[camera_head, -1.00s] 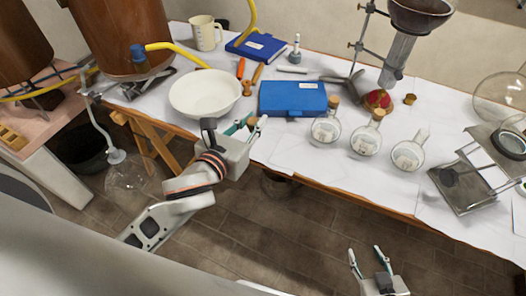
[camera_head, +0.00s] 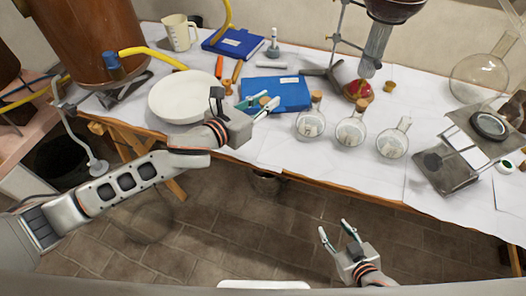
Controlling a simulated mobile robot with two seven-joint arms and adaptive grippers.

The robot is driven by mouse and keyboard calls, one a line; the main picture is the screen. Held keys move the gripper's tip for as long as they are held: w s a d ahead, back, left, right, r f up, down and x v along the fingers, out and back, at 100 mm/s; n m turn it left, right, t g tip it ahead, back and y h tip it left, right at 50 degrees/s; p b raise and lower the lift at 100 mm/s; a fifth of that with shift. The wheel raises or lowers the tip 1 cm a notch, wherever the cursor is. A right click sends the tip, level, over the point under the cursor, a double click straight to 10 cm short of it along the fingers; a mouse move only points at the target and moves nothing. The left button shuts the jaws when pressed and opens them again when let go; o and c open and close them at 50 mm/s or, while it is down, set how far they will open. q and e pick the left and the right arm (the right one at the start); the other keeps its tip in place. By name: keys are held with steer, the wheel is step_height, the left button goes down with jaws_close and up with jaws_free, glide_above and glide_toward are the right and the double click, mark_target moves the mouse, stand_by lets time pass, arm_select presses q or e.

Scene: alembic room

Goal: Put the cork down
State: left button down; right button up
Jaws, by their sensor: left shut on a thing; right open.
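My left gripper (camera_head: 262,103) is shut on a small brown cork (camera_head: 264,101), held at the fingertips. In the picture they overlap the front left of a blue box (camera_head: 288,90) on the white-covered table; the height of the cork above the table is hard to tell. Two round flasks (camera_head: 310,124) (camera_head: 350,132) have corks in their necks. A third flask (camera_head: 393,143) to their right has an open neck. Another cork (camera_head: 389,87) stands loose on the table behind them. My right gripper (camera_head: 336,231) is open and empty, in front of the table over the floor.
A white bowl (camera_head: 172,96) sits left of my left gripper. A red round object (camera_head: 358,89) and a stand (camera_head: 340,40) are behind the flasks. A metal jack stand (camera_head: 447,172) is at the right. White tabletop (camera_head: 290,155) is free in front of the flasks.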

arm_select(q)
steer(key=shift+w+f, duration=0.15)
steer(key=shift+w, duration=0.15)
steer(key=b, duration=0.3)
glide_above(265, 153)
step_height(265, 153, down, 15)
steer(key=shift+w+f, duration=0.1)
steer(key=shift+f+b, duration=0.6)
steer(key=shift+f, duration=1.8)
arm_select(e)
steer(key=shift+w+a+f+y, duration=0.15)
steer(key=shift+a+f, duration=0.2)
steer(key=shift+f, duration=0.35)
steer(key=shift+w+a+f+y, duration=0.15)
steer(key=shift+a+f, duration=0.15)
steer(key=shift+f, duration=0.35)
arm_select(q)
steer(key=shift+f, duration=0.1)
steer(key=shift+f, duration=0.15)
steer(key=c, duration=1.8)
jaws_free()
steer(key=shift+c, duration=0.2)
arm_select(e)
steer(key=shift+s+f, duration=0.1)
steer(key=shift+f, duration=0.05)
